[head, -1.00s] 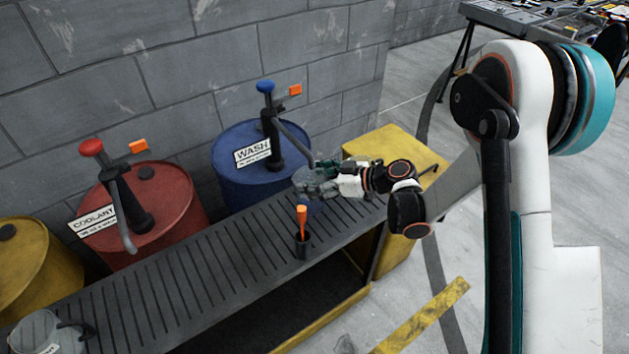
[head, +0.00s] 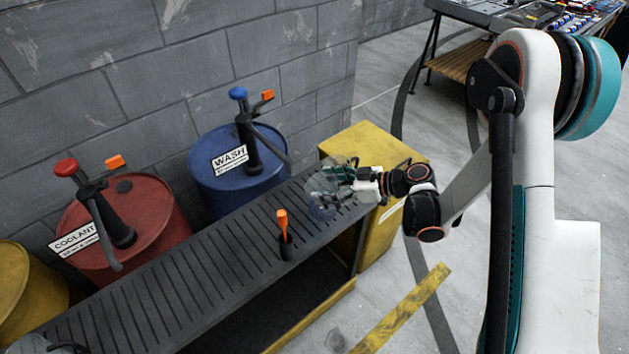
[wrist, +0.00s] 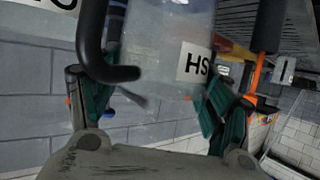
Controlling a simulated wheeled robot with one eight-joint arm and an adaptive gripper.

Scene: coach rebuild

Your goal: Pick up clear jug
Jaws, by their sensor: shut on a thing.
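The clear jug (head: 322,200) is see-through and hard to make out, over the far right end of the slatted bench in the head view. My gripper (head: 345,178) is shut on it, reaching in from the right. In the wrist view the jug (wrist: 160,45) fills the upper middle, with a black handle on its left and a white label partly showing "HS". My gripper's green fingers (wrist: 160,100) lie on either side of it. I cannot tell whether its base is clear of the bench.
A yellow box (head: 385,215) stands at the bench's right end.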

